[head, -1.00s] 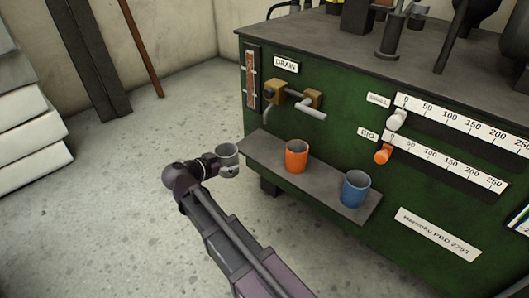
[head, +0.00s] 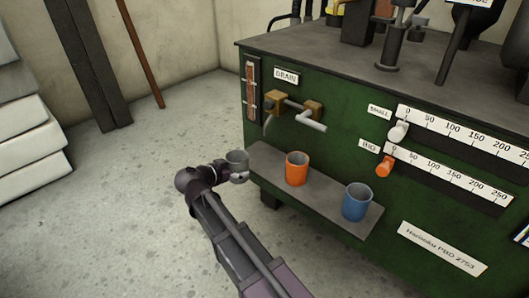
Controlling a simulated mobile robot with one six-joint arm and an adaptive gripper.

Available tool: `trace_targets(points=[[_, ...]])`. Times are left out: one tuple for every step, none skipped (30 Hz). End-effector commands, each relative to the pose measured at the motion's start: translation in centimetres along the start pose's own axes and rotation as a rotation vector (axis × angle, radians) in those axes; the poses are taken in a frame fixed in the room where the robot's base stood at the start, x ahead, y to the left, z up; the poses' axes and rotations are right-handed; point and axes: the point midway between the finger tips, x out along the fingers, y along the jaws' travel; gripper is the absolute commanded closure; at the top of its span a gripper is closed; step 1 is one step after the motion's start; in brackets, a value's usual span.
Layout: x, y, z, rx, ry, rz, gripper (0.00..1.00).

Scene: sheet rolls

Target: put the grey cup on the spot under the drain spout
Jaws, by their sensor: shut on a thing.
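The grey cup (head: 237,161) is upright in my gripper (head: 240,176), which is shut on it. The cup shows at the left end of the dark shelf (head: 325,208) on the green machine. I cannot tell whether it is over the shelf or touching it. The drain spout (head: 267,122) is a bent pipe on a brass fitting below the DRAIN label (head: 286,76). It is above and to the right of the cup in the picture. The spot under the spout lies near the shelf's left end, partly hidden by the cup and gripper.
An orange cup (head: 297,169) and a blue cup (head: 356,202) stand on the shelf to the right of the grey cup. A brass tap with a grey handle (head: 311,125) juts out above the orange cup. The floor left of the machine is clear.

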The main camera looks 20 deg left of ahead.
Motion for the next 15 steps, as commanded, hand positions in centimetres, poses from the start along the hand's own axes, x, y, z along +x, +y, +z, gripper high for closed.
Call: trace_targets(points=[[1.0, -0.1, -0.4, 0.001, 0.001, 0.002, 0.63], [1.6, -0.1, -0.7, 0.002, 0.001, 0.002, 0.63], [2.3, -0.1, -0.9, 0.002, 0.001, 0.003, 0.63], [2.8, -0.1, -1.2, 0.001, 0.001, 0.002, 0.63], [3.3, -0.1, -1.4, 0.001, 0.001, 0.001, 0.63], [4.0, -0.1, -1.7, 0.001, 0.001, 0.002, 0.63], [4.5, -0.1, -1.9, 0.001, 0.001, 0.002, 0.63], [5.0, -0.1, -2.1, 0.001, 0.001, 0.002, 0.63], [5.7, -0.1, -2.4, 0.001, 0.001, 0.001, 0.63], [6.2, -0.1, -2.6, 0.001, 0.001, 0.001, 0.63], [6.6, -0.1, -2.7, 0.001, 0.0, 0.002, 0.63], [7.1, -0.1, -2.9, 0.001, 0.0, 0.001, 0.63], [7.4, -0.1, -3.1, 0.001, 0.001, 0.0, 0.63], [7.7, -0.1, -3.2, 0.0, 0.0, -0.001, 0.63], [8.0, -0.1, -3.3, 0.0, 0.0, 0.0, 0.63]])
